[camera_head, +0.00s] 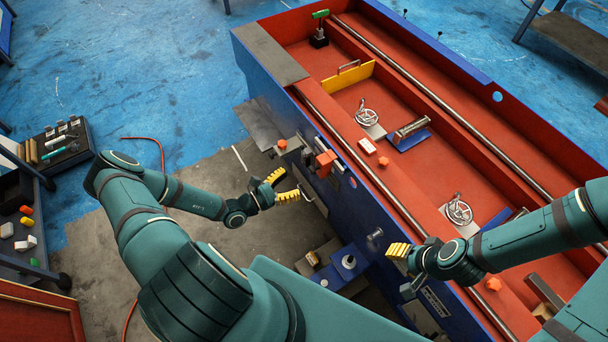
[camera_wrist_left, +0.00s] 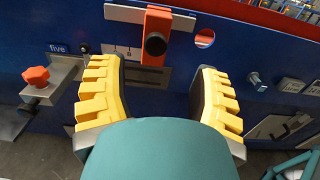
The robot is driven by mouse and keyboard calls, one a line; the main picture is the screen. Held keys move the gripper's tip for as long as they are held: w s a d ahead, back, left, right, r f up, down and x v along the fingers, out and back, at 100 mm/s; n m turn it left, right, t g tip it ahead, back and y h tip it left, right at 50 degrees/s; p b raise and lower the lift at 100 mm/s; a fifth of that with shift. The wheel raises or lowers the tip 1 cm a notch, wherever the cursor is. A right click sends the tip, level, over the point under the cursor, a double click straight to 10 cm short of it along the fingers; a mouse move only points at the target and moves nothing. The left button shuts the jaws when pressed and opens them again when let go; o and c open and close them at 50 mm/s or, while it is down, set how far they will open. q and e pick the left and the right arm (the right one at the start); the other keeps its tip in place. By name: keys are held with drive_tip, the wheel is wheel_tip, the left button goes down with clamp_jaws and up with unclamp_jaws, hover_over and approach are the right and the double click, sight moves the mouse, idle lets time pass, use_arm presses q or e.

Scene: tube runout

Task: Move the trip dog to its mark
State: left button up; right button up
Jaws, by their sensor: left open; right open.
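The trip dog looks to be the orange-red block with a black round knob (camera_wrist_left: 156,42) on a grey rail on the blue machine's front face. In the head view it shows as the orange block (camera_head: 326,161). A plate with numbers (camera_wrist_left: 124,50), only partly legible, lies beside and behind it. My left gripper (camera_head: 281,187) is open and empty in front of that face. In the left wrist view its yellow-padded fingers (camera_wrist_left: 160,88) stand apart, below and either side of the dog, not touching it. My right gripper (camera_head: 404,270) appears open and empty by the machine's near edge.
A red star knob (camera_wrist_left: 36,77) on a grey bracket sits left of the dog, near a label reading "five" (camera_wrist_left: 58,48). A bolt (camera_wrist_left: 254,80) sticks out at right. The red machine bed (camera_head: 440,160) holds handwheels and rods.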

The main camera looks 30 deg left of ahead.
use_arm(q)
drive_tip(key=shift+v, duration=1.9)
drive_tip(key=shift+d, duration=0.1)
